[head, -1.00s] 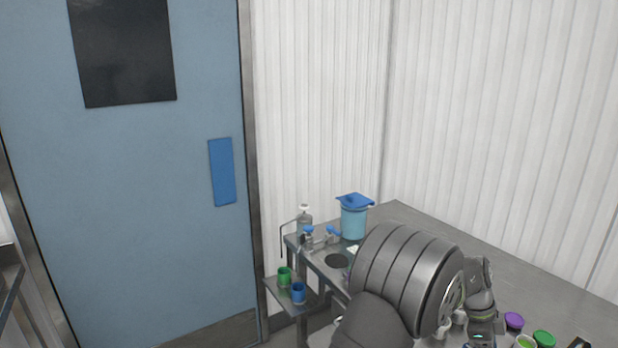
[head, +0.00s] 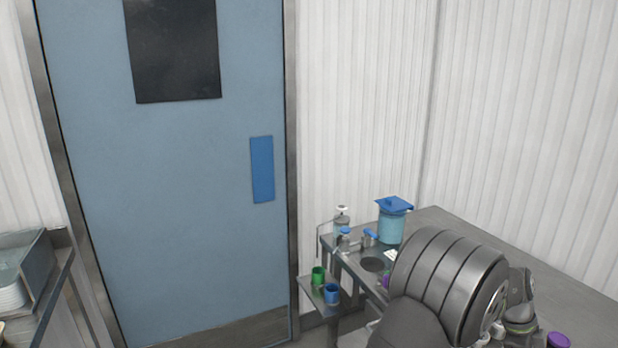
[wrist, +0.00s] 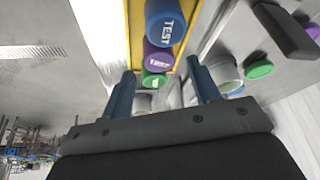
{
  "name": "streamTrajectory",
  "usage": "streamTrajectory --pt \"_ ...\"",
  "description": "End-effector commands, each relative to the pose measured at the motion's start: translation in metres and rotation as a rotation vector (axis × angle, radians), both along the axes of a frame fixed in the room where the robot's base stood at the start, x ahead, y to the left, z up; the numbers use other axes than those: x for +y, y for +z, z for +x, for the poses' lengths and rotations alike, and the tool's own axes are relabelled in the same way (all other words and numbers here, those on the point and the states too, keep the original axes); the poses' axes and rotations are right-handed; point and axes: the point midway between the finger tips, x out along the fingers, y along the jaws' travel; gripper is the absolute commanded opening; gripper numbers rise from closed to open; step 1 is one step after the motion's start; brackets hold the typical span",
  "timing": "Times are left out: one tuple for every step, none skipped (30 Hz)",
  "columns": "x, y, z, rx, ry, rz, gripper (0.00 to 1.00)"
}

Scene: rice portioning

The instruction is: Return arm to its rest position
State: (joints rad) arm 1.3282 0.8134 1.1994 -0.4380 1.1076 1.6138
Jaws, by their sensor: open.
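My gripper (wrist: 164,98) shows in the wrist view with its two blue-grey fingers spread apart. It is open, and nothing is held between the fingertips. Past the fingers, a blue container marked TEST (wrist: 165,22), a purple one (wrist: 158,57) and a green one (wrist: 153,79) stand in a row in a yellow-edged holder. In the head view my own arm covers part of the steel table (head: 575,290), and the gripper itself does not show there.
In the head view a blue-lidded container (head: 392,222) stands at the table's back corner. A green cup (head: 318,275) and a blue cup (head: 331,293) sit on a low side shelf. A purple lid (head: 558,340) is at the lower right. A blue door (head: 180,200) is at left.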

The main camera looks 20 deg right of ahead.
Motion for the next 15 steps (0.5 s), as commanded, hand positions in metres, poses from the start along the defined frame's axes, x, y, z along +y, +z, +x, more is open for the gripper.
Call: streamTrajectory --pt "0.001 0.011 0.004 -0.001 0.0 -0.003 0.56" --pt "0.002 0.017 0.006 -0.001 0.0 -0.003 0.56" --pt "0.004 0.024 0.009 -0.001 0.001 -0.002 0.56" --pt "0.005 0.029 0.012 -0.002 0.001 -0.001 0.56" --pt "0.006 0.035 0.014 -0.002 0.001 -0.001 0.56" --pt "0.007 0.043 0.017 -0.002 0.001 -0.001 0.56" --pt "0.008 0.048 0.019 -0.002 0.001 -0.002 0.56" --pt "0.008 0.054 0.021 -0.001 0.001 -0.002 0.56" --pt "0.009 0.061 0.024 -0.001 0.001 -0.003 0.56" --pt "0.011 0.067 0.026 -0.001 0.001 -0.002 0.56" --pt "0.011 0.072 0.028 -0.001 0.002 -0.001 0.56" --pt "0.013 0.08 0.031 -0.001 0.002 -0.001 0.56" --pt "0.013 0.085 0.033 -0.001 0.002 -0.001 0.56" --pt "0.014 0.091 0.035 -0.001 0.002 -0.002 0.56" --pt "0.014 0.082 0.031 0.001 -0.001 0.005 0.56"
